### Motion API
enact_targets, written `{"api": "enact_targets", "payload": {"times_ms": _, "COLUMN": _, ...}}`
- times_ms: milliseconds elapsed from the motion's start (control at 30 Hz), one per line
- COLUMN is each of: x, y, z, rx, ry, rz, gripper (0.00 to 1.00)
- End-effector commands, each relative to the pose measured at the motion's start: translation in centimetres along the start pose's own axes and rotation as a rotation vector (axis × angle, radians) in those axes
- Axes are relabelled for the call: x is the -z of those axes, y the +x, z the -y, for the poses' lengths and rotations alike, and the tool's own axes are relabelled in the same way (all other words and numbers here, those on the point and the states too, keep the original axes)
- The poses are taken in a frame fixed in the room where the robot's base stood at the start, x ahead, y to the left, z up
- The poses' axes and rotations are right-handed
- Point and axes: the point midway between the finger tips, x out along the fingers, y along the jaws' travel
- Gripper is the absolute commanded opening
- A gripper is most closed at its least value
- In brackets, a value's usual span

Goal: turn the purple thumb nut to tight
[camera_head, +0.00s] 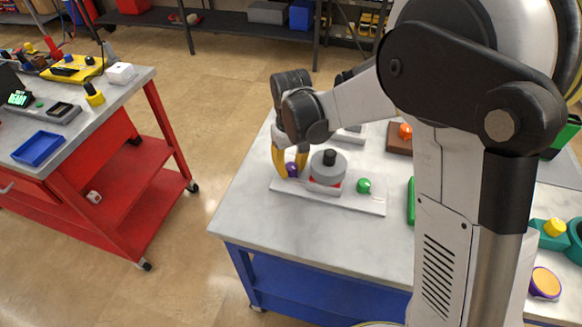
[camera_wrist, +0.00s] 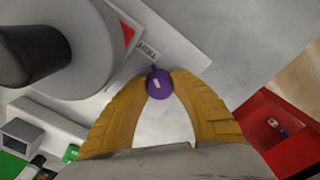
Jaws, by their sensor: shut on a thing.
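The purple thumb nut (camera_head: 292,169) sits at the left end of a white base plate (camera_head: 365,204) on the marble-topped table. In the wrist view the purple thumb nut (camera_wrist: 160,84) shows a small white mark on its face. My gripper (camera_head: 286,168) reaches down from above with its yellow fingers. In the wrist view my gripper (camera_wrist: 159,86) has one fingertip on each side of the nut, shut on it. The grey pump body (camera_head: 327,168) with a black top and red lower band stands just right of the nut.
A green knob (camera_head: 364,186) sits on the plate right of the pump. An orange knob on a brown block (camera_head: 400,139) is farther back. A red cart (camera_head: 150,205) stands left across open floor. My arm hides much of the table's right side.

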Motion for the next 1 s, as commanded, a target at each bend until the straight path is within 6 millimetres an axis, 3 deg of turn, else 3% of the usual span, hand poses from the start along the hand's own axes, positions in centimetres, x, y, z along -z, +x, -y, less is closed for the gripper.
{"api": "enact_targets", "payload": {"times_ms": 367, "x": 0.1, "y": 0.0, "z": 0.0, "rx": 0.000, "ry": 0.004, "rz": -0.002, "gripper": 0.00}}
{"api": "enact_targets", "payload": {"times_ms": 400, "x": 0.1, "y": 0.0, "z": 0.0, "rx": 0.000, "ry": 0.004, "rz": -0.002, "gripper": 0.36}}
{"api": "enact_targets", "payload": {"times_ms": 467, "x": 0.1, "y": 0.0, "z": 0.0, "rx": 0.000, "ry": 0.004, "rz": -0.001, "gripper": 0.52}}
{"api": "enact_targets", "payload": {"times_ms": 800, "x": 0.0, "y": -0.3, "z": 0.0, "rx": 0.000, "ry": 0.004, "rz": -0.001, "gripper": 0.52}}
{"api": "enact_targets", "payload": {"times_ms": 1000, "x": 0.0, "y": -3.2, "z": 0.0, "rx": 0.000, "ry": 0.004, "rz": -0.001, "gripper": 0.52}}
